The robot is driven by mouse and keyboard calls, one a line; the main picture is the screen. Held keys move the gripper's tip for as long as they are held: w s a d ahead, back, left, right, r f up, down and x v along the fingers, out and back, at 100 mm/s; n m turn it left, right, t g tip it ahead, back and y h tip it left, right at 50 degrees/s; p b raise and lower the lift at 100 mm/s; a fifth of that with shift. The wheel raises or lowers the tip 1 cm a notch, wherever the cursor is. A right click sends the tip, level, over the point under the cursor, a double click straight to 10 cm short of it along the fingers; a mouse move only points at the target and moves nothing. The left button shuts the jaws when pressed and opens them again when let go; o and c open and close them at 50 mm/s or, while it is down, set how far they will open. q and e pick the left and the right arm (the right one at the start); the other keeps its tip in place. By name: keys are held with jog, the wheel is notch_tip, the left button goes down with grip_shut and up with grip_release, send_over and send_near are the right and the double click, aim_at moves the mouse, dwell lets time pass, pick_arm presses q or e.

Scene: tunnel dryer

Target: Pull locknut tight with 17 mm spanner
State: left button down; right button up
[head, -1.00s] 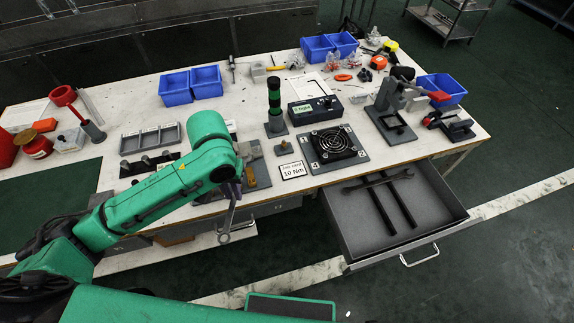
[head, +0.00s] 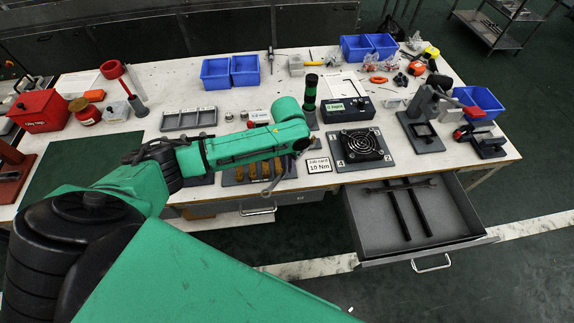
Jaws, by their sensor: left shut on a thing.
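My left gripper (head: 299,147) is at the end of the green arm, above the front edge of the bench. It is shut on a grey spanner (head: 280,176), whose ring end hangs down and to the left, in front of a grey plate (head: 231,177) with brass parts (head: 266,169). The fingers are small and partly hidden by the wrist. I cannot make out the locknut; the arm covers part of the plate. I cannot tell whether the spanner touches anything. My right gripper is not in view.
An open drawer (head: 368,226) holding dark tools juts out at the front right. A job card (head: 319,165) reading 10 Nm and a fan on a numbered plate (head: 384,158) lie right of the gripper. Blue bins (head: 215,75) stand behind. A red box (head: 42,110) is at left.

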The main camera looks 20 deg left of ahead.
pick_arm(q)
jog(key=shift+w+f+b, duration=0.2)
jog(key=shift+f+b, duration=0.45)
jog(key=shift+b, duration=0.1)
jog(key=shift+w+f+b, duration=0.15)
jog(key=shift+f+b, duration=0.45)
jog(key=shift+b, duration=0.15)
jog(key=shift+w+r, duration=0.1)
jog(key=shift+w, duration=0.45)
jog(key=shift+w+a+b, duration=0.1)
jog(key=shift+w+b, duration=0.3)
jog(key=shift+w, duration=0.7)
jog(key=shift+r, duration=0.1)
jog(key=shift+a+r+p, duration=0.1)
jog(key=shift+a+p, duration=0.2)
jog(key=shift+p, duration=0.1)
jog(key=shift+w+a+m, duration=0.2)
jog(key=shift+a+m, duration=0.2)
jog(key=shift+m, duration=0.2)
